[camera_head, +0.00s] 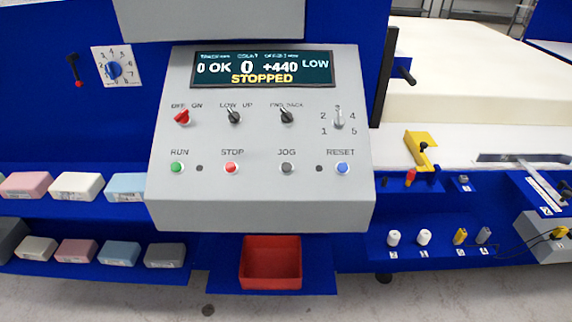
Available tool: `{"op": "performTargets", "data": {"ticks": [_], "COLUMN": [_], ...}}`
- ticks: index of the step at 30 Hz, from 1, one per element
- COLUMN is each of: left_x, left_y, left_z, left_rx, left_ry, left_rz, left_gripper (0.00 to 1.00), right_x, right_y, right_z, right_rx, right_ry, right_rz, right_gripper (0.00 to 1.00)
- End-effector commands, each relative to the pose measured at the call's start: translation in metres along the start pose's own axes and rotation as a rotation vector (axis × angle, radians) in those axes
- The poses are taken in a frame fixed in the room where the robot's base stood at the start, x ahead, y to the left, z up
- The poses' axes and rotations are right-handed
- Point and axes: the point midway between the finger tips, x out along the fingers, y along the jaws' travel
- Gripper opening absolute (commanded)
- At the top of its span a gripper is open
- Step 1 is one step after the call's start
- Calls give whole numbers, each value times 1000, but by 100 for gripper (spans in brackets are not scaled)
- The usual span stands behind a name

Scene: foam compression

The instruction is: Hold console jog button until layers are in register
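The grey console (262,200) stands in the middle of the head view. Its grey JOG button (287,168) sits in the lower row, between the red STOP button (231,168) and the blue RESET button (341,168). Nothing touches the JOG button. The display (262,68) reads "0 OK", "0", "+440", "LOW" and "STOPPED". A thick cream foam block (470,75) lies at the right behind the console; its separate layers cannot be made out. Neither of my grippers is in view.
Foam sample blocks (77,186) lie on blue shelves at the left. An empty red bin (270,264) sits below the console. Small pegs (424,238) and a yellow clamp-like part (421,150) are at the right. A dial (114,70) is at upper left. The space before the console is clear.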

Motion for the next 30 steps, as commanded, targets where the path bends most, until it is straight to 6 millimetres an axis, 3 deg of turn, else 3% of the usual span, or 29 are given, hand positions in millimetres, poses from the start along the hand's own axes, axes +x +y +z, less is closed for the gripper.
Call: {"op": "performTargets", "data": {"ticks": [6, 13, 30], "left_x": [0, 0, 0], "left_y": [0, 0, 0], "left_z": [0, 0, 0], "left_rx": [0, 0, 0], "left_ry": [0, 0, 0], "left_rz": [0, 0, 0], "left_gripper": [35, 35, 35], "right_x": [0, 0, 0], "right_y": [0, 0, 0], "right_z": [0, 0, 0], "right_rx": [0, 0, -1], "right_ry": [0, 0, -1], "right_rz": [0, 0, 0], "right_gripper": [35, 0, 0]}}
